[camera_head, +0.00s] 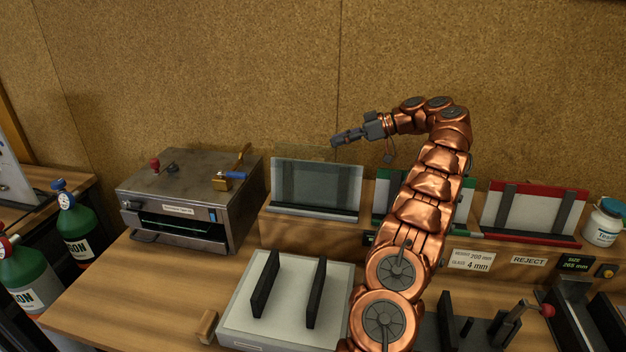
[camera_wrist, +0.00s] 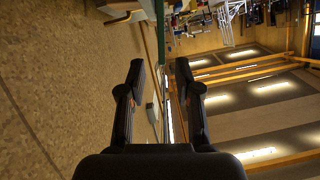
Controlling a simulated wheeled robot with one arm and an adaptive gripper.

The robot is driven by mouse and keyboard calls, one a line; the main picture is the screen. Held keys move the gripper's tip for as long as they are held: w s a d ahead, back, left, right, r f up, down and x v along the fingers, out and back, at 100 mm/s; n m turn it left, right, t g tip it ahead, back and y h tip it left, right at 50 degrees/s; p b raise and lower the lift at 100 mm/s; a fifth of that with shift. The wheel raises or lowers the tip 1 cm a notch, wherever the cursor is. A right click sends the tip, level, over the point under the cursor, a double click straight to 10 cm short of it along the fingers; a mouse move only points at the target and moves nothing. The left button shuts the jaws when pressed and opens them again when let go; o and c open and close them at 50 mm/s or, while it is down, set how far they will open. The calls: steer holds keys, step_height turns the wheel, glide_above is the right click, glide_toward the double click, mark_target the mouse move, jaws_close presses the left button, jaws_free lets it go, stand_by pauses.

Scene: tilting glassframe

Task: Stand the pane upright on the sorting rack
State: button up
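A faint, nearly clear pane (camera_head: 312,153) shows as a pale outline just above the back panel of the grey left rack (camera_head: 288,207), on the raised wooden ledge. It appears to stand upright at this rack; its lower part is hard to make out through the glass. My gripper (camera_head: 337,140) is by the upper right of the pane, pointing left. In the wrist view my gripper (camera_wrist: 159,66) has its two fingers apart, with no object clearly clamped between them. Whether a finger touches the glass cannot be told.
A green rack (camera_head: 380,205), partly hidden by my arm, and a red rack (camera_head: 580,240) stand to the right. A metal oven-like box (camera_head: 190,195) is at left. A white stand with black rails (camera_head: 240,318) is in front. A cork wall rises behind.

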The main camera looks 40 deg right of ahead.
mark_target(320, 147)
steer(key=shift+w+a+f, duration=0.2)
steer(key=shift+w+a, duration=0.2)
steer(key=shift+w+a, duration=0.15)
steer(key=shift+w, duration=0.05)
steer(key=shift+p+x, duration=1)
steer(key=shift+x, duration=0.65)
steer(key=shift+w+a+f, duration=0.4)
steer(key=shift+a+f, duration=0.05)
steer(key=shift+f, duration=0.1)
jaws_close()
